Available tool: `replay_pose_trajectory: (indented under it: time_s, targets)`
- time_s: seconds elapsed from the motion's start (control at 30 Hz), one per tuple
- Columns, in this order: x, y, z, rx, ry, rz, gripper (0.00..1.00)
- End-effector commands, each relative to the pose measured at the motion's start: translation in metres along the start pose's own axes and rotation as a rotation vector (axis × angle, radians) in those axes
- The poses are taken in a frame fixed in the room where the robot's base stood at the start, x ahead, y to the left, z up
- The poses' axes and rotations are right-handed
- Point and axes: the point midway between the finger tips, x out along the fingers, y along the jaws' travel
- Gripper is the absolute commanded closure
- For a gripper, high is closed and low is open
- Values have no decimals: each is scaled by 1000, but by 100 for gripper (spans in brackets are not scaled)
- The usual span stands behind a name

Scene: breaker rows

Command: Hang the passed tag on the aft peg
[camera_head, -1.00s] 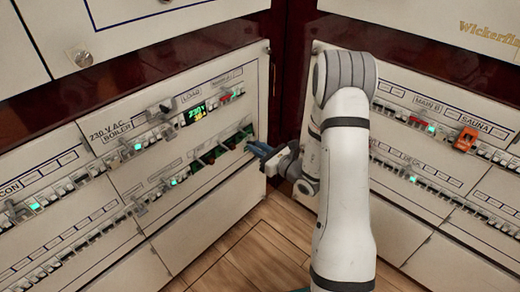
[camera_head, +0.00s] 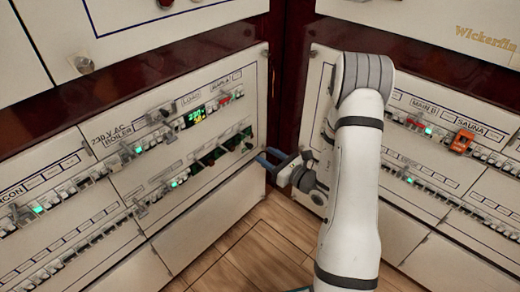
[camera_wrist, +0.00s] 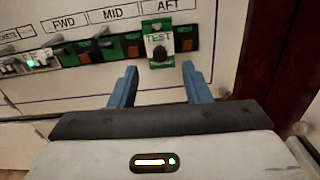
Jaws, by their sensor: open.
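A small green-edged tag with a white face reading TEST (camera_wrist: 154,36) hangs under the AFT label (camera_wrist: 168,5) in the wrist view. A dark round peg (camera_wrist: 160,53) shows at its lower middle; the tag seems to hang around it. I cannot read "passed" on it. My gripper (camera_wrist: 158,82) is open, its two blue fingers apart below the tag, with nothing between them. In the head view, my gripper (camera_head: 264,159) stands just off the right end of the left panel, clear of it.
Green holders with orange parts sit under MID (camera_wrist: 104,46) and FWD (camera_wrist: 80,50). The left panel (camera_head: 205,225) carries rows of breakers. The right panel (camera_head: 405,235) has an orange device (camera_head: 462,141). Dark red wood frames the corner.

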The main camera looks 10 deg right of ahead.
Motion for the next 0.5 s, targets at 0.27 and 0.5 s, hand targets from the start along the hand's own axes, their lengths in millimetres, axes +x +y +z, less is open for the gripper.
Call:
replay_pose_trajectory:
  time_s: [0.27, 0.5]
  targets:
    - [-25, 0, 0, -1, 0, 0, 56]
    - [-25, 0, 0, -1, 0, 0, 56]
